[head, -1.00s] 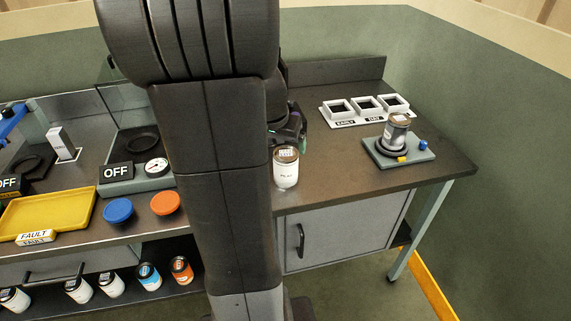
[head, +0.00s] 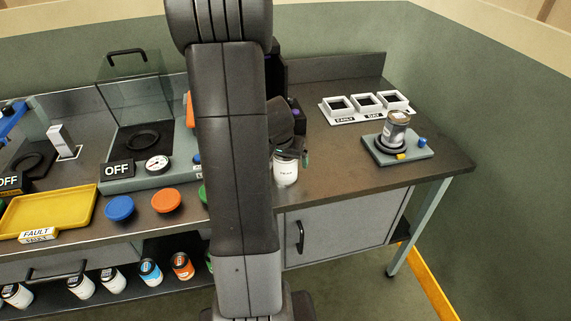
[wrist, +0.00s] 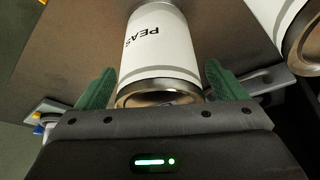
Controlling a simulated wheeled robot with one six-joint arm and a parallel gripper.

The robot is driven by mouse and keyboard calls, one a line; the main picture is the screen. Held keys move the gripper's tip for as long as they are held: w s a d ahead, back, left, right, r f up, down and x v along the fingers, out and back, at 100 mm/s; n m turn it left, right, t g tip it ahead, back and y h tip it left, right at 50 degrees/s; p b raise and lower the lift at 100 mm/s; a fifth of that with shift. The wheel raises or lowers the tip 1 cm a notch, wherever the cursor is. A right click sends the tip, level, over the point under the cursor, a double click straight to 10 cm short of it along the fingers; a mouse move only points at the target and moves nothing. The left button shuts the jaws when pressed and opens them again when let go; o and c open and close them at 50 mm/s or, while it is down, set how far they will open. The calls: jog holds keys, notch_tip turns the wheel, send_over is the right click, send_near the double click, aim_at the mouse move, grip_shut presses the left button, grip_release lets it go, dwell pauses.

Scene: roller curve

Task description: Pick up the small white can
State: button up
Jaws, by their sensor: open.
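A white can (head: 285,173) with a dark-printed label stands upright on the bench, just right of my arm in the head view. My gripper (head: 290,154) is at the top of this can and hides its upper part. In the wrist view, a white can marked PEAS (wrist: 160,45) lies between the two green fingers of my open gripper (wrist: 159,76). Gaps show beside the can, more clearly at its lower end. A second white can (wrist: 303,32) is partly visible at the upper right of the wrist view, outside the fingers.
A labelled can (head: 396,130) sits on a grey stand (head: 418,148) to the right. A white rack with square openings (head: 352,119) is behind it. A yellow tray (head: 75,202) and coloured discs lie left. Several cans stand on the lower shelf. My arm hides the bench middle.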

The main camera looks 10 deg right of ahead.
jog(key=c, duration=1.3)
